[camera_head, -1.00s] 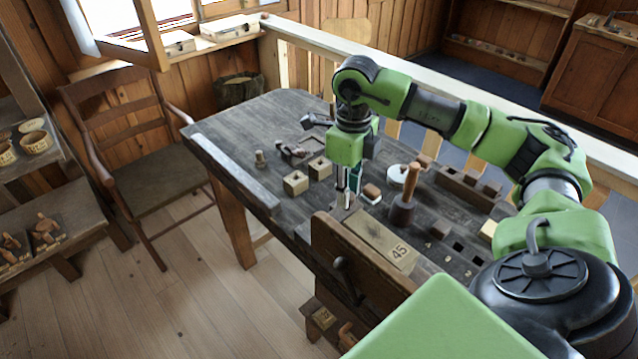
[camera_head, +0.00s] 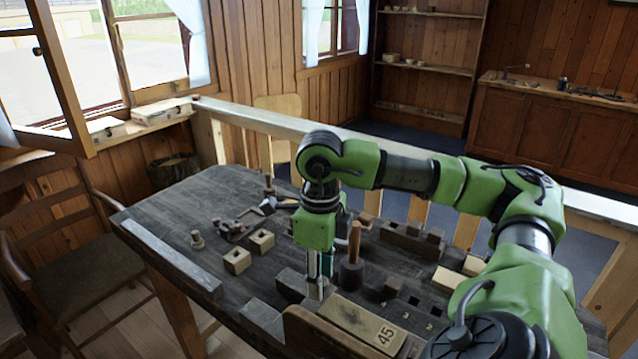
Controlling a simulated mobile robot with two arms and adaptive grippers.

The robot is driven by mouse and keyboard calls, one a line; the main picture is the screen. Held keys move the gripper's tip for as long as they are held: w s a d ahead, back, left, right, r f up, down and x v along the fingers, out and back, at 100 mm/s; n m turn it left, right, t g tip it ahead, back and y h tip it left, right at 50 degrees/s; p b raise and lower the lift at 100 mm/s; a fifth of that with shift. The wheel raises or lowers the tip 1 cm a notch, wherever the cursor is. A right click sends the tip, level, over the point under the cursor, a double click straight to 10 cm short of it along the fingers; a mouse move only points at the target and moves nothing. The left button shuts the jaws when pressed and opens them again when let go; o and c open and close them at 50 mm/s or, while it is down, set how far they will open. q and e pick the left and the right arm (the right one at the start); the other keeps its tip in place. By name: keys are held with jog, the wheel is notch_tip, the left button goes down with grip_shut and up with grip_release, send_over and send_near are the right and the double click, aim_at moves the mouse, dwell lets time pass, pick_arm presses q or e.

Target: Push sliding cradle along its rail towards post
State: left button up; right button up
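My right gripper (camera_head: 319,293) points straight down over the dark workbench (camera_head: 195,200), near its front middle. Its narrow fingers stand close together, and whether they are open, shut or touching anything is unclear. A dark block (camera_head: 290,283) lies just left of the fingers. An upright wooden handle on a dark base (camera_head: 354,242) stands just right of the gripper. I cannot tell for certain which pieces are the cradle, its rail and the post. A long grey strip (camera_head: 170,257) runs along the bench's left edge. My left gripper is not in view.
Two pale hollow blocks (camera_head: 237,261) and a small turned peg (camera_head: 197,240) stand left of the gripper. A board marked 45 (camera_head: 362,322) lies at the front. A dark slotted block (camera_head: 412,238) is at the back right. Bare bench lies at the far left.

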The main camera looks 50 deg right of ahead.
notch_tip(320, 180, up, 6)
jog(key=shift+w+r, duration=0.1)
jog(key=shift+r, duration=0.7)
dwell(0.5)
